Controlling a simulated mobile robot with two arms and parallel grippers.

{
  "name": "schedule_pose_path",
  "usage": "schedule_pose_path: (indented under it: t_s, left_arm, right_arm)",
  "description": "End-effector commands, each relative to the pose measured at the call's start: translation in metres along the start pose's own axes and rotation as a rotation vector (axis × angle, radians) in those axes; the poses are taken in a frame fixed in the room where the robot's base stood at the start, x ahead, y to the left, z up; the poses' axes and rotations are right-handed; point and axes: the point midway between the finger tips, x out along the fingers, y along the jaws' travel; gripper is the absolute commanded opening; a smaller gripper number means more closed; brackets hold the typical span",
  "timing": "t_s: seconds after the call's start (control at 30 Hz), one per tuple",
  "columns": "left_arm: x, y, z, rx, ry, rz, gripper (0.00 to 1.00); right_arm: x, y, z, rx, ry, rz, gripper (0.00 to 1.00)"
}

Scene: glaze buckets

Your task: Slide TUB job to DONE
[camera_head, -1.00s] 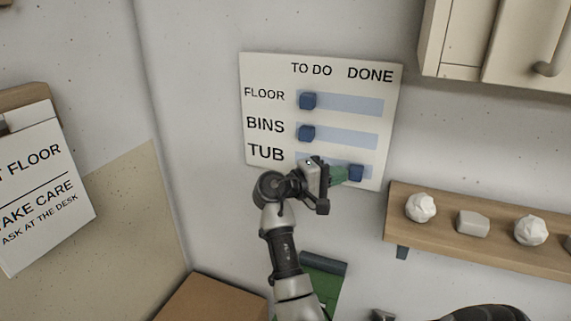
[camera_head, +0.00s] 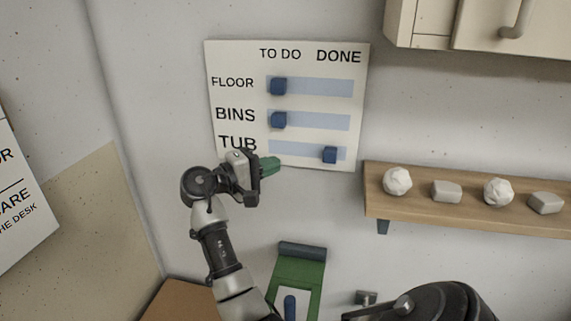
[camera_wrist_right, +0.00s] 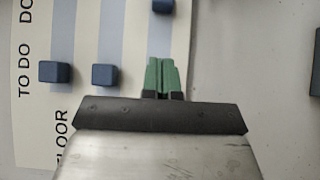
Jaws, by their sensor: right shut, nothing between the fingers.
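A white board (camera_head: 235,62) on the wall has rows FLOOR, BINS and TUB, with columns TO DO and DONE. The TUB blue knob (camera_head: 330,155) sits near the right end of its pale blue track, below DONE; it also shows at the top edge of the wrist view (camera_wrist_right: 163,5). The FLOOR knob (camera_head: 279,87) and BINS knob (camera_head: 279,120) sit at the left, TO DO ends of their tracks. My right gripper (camera_head: 270,165) has its green fingers shut and empty, left of the TUB knob and apart from it. It covers part of the TUB row. My left gripper is not in view.
A wooden shelf (camera_head: 465,205) with pale lumps and blocks stands right of the board. A cabinet (camera_head: 440,25) hangs above right. A green holder (camera_head: 297,270) is on the wall below the board. A sign (camera_head: 20,205) is at the left.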

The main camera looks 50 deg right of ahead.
Motion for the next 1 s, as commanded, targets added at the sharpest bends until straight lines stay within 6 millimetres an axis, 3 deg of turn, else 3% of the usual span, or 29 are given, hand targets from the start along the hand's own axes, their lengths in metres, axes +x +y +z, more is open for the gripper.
schedule_pose_path:
  t_s: [0.1, 0.27, 1.0]
  left_arm:
    - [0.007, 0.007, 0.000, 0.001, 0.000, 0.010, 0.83]
    - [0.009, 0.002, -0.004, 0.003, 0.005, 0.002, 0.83]
    - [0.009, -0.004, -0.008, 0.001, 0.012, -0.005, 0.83]
  right_arm:
    - [-0.017, -0.002, -0.001, 0.000, 0.002, -0.001, 0.00]
    - [-0.027, 0.000, 0.000, 0.001, 0.000, 0.000, 0.00]
    - [-0.027, 0.000, 0.000, 0.000, 0.000, 0.000, 0.00]
